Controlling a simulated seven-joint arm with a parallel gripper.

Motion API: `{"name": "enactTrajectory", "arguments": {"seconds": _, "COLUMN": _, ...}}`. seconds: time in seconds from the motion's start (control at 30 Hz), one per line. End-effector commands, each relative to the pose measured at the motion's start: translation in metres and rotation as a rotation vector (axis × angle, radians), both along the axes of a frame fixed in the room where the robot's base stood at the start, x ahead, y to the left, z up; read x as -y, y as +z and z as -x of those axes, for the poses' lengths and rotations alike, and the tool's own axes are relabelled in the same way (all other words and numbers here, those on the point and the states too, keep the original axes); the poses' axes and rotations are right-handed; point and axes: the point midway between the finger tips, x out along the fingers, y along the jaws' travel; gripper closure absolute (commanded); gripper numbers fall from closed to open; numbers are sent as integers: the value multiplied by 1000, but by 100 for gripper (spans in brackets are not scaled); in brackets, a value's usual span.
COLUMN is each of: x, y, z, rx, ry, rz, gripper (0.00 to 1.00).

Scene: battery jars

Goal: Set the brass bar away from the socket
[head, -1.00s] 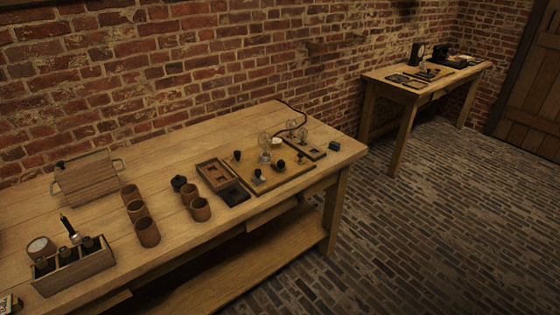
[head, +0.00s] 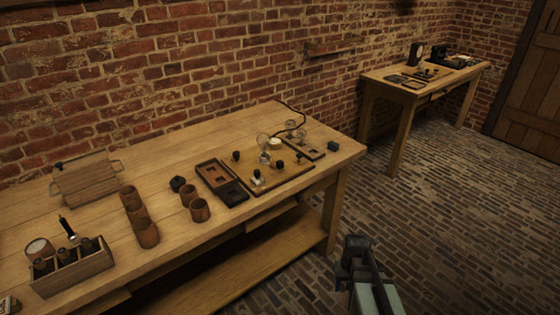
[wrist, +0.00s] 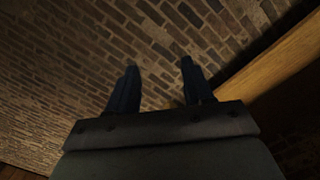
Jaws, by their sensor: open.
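My gripper (head: 358,252) is low at the front right in the head view, over the brick floor and apart from the bench. In the wrist view its two dark fingers (wrist: 158,66) stand apart with nothing between them. A wooden board (head: 262,186) on the bench carries glass bulbs (head: 263,142) and several dark knobs (head: 236,156). A smaller base (head: 318,153) stands at its right end. The brass bar and the socket are too small to make out with certainty among these fittings.
A recessed wooden tray (head: 205,166) lies left of the board, with several brown cups (head: 148,234) farther left. A divided wooden box (head: 92,265) holds dark bottles at the bench's left end. A second table (head: 440,78) stands at the back right. Floor between is clear.

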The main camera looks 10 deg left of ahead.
Motion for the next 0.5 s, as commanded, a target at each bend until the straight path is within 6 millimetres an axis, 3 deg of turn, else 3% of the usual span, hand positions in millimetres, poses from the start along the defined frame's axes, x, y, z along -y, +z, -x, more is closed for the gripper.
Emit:
{"name": "enactTrajectory", "arguments": {"seconds": 0.03, "x": -6, "y": 11, "z": -23, "rx": 17, "ry": 17, "rz": -2, "gripper": 49}}
{"name": "enactTrajectory", "arguments": {"seconds": 0.27, "x": -37, "y": 64, "z": -103, "rx": 57, "ry": 124, "rz": -6, "gripper": 49}}
{"name": "enactTrajectory", "arguments": {"seconds": 0.5, "x": -88, "y": 136, "z": -189, "rx": 74, "ry": 271, "rz": -12, "gripper": 49}}
